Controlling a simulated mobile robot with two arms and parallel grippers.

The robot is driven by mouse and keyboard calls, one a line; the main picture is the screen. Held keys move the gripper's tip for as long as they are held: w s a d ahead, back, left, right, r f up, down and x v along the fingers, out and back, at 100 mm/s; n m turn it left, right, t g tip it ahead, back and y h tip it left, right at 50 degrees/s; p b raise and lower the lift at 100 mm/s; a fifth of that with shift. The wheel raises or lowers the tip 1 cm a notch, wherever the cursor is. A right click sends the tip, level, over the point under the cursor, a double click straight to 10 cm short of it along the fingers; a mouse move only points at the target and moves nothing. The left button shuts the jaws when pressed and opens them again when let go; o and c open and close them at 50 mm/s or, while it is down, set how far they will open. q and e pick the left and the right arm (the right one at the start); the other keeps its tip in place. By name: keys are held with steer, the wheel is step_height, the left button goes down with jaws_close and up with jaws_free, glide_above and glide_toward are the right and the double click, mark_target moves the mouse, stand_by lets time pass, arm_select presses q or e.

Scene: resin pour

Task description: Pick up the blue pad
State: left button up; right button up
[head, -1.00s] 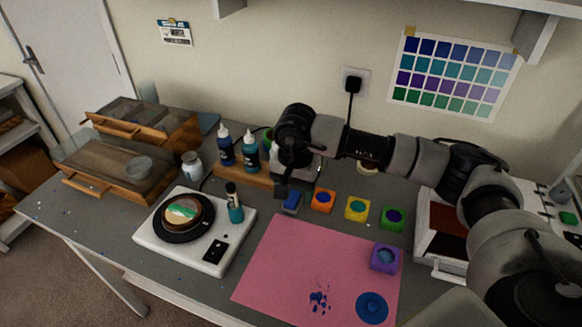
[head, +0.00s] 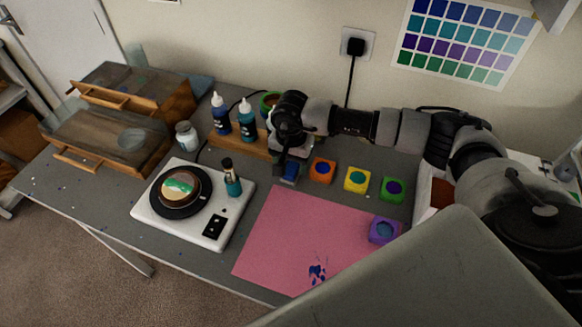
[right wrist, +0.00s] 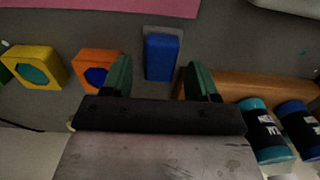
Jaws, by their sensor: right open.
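The blue pad (head: 290,170) is a small blue block on the grey table, at the left end of the row of coloured blocks. My right gripper (head: 287,163) is over it in the head view and hides part of it. In the right wrist view the blue pad (right wrist: 161,56) shows between and just beyond the two green fingertips of my right gripper (right wrist: 158,78). The fingers are apart, with clear gaps to the pad on both sides. My left gripper is in neither view.
Orange (head: 322,170), yellow (head: 356,180), green (head: 393,189) and purple (head: 384,230) blocks stand to the right. A wooden rack (right wrist: 225,84) with bottles is close beside the pad. A pink mat (head: 290,225) and white turntable unit (head: 205,228) lie in front.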

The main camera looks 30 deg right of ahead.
step_height(320, 180, down, 2)
steer(key=shift+f, duration=0.25)
steer(key=shift+c, duration=0.7)
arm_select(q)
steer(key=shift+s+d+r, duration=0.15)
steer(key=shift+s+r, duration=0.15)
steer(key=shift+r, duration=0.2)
arm_select(e)
steer(key=c, duration=0.5)
steer(key=shift+r, duration=0.1)
steer(key=shift+c, duration=0.2)
